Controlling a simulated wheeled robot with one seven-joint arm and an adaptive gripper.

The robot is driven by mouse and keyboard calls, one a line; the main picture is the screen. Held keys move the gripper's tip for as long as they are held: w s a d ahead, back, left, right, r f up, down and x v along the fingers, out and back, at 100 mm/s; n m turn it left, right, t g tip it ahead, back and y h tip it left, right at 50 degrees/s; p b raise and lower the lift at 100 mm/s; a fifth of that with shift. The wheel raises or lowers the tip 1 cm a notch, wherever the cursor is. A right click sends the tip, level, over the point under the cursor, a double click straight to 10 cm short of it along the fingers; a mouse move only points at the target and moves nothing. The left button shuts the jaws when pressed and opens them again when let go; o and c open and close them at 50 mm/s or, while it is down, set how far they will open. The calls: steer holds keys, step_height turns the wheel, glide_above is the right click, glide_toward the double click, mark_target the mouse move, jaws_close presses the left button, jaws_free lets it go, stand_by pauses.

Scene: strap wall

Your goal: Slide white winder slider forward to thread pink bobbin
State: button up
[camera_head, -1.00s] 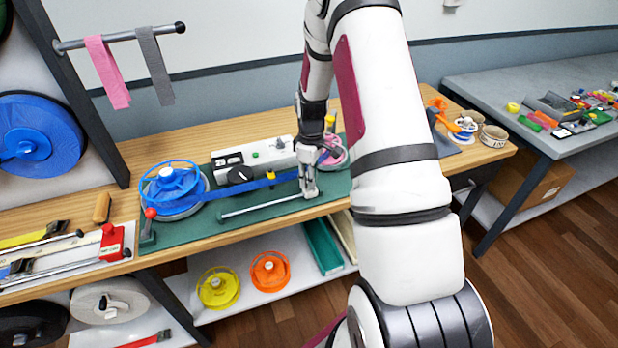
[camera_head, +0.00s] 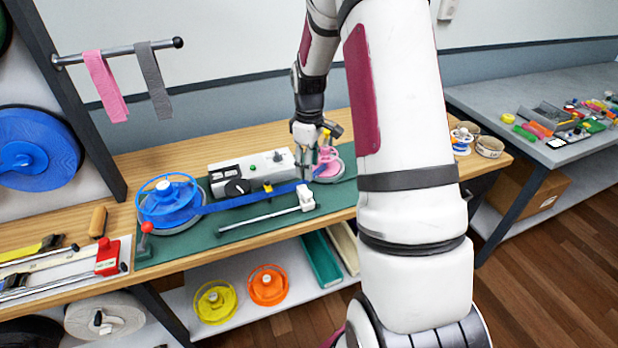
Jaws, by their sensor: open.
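The white winder slider (camera_head: 306,197) stands at the right end of a thin metal rail (camera_head: 258,221) on the green mat. My gripper (camera_head: 306,174) is open, pointing down, above and behind the slider and in front of the pink bobbin. It appears to hold nothing.
A white control box (camera_head: 252,168) with a black knob stands behind the strap. A red-knobbed lever (camera_head: 146,229) is at the mat's left front. Rolls (camera_head: 489,147) stand at the table's right end. Yellow and orange reels (camera_head: 267,285) lie on the lower shelf.

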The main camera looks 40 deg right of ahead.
step_height(320, 180, up, 2)
steer(key=shift+r, duration=0.15)
stand_by(0.6)
steer(key=s+a+r+m+t, duration=0.1)
steer(key=s+a+r, duration=0.2)
steer(key=a+r, duration=0.4)
steer(key=s+a+r+m+t, duration=0.1)
steer(key=s+a+r, duration=0.1)
steer(key=a+r, duration=0.5)
steer(key=s+a+r+m+t, duration=0.1)
steer(key=s+a+r, duration=0.3)
steer(key=s, duration=0.4)
steer(key=s+a+r+m+t, duration=0.2)
steer(key=s+a+r, duration=0.3)
steer(key=s, duration=0.4)
steer(key=shift+s+a+t, duration=0.2)
steer(key=shift+a+t, duration=0.05)
steer(key=shift+t, duration=0.05)
